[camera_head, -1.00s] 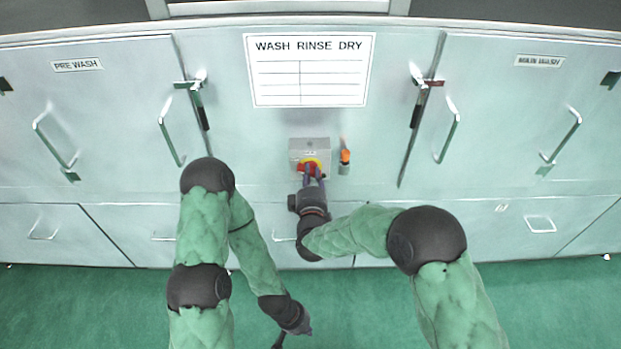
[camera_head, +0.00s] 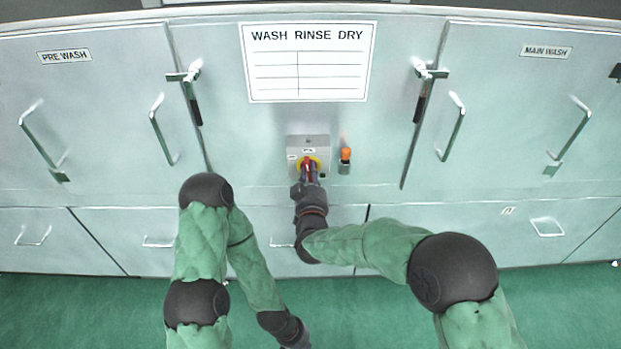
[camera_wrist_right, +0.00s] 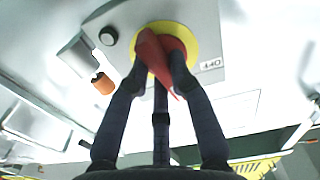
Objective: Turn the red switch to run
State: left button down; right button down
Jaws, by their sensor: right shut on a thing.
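The red switch (camera_head: 307,160) sits on a yellow round plate on a grey box (camera_head: 322,143) on the machine front. In the right wrist view the red switch handle (camera_wrist_right: 160,58) stands in front of the yellow plate (camera_wrist_right: 188,38). My right gripper (camera_head: 309,170) is at the switch, its fingers shut on the red handle. In the right wrist view the right gripper's fingers (camera_wrist_right: 160,84) press on both sides of the handle, which is tilted there. My left gripper (camera_head: 296,345) hangs low at the bottom edge, mostly cut off, so its fingers do not show.
An orange-topped part (camera_head: 346,155) is just right of the box; it also shows in the right wrist view (camera_wrist_right: 103,84). A wash chart (camera_head: 308,62) is above. Doors with handles (camera_head: 160,130) flank the box. Green floor (camera_head: 90,310) lies below.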

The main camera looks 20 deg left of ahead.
jog(key=shift+f+m+b, duration=0.15)
jog(key=shift+m+b, duration=0.4)
jog(key=shift+m, duration=0.45)
jog(key=c, duration=1.1)
grip_release()
jog(key=shift+s, duration=0.1)
jog(key=v, duration=1.1)
jog(key=shift+s, duration=0.35)
jog(key=shift+d, duration=0.15)
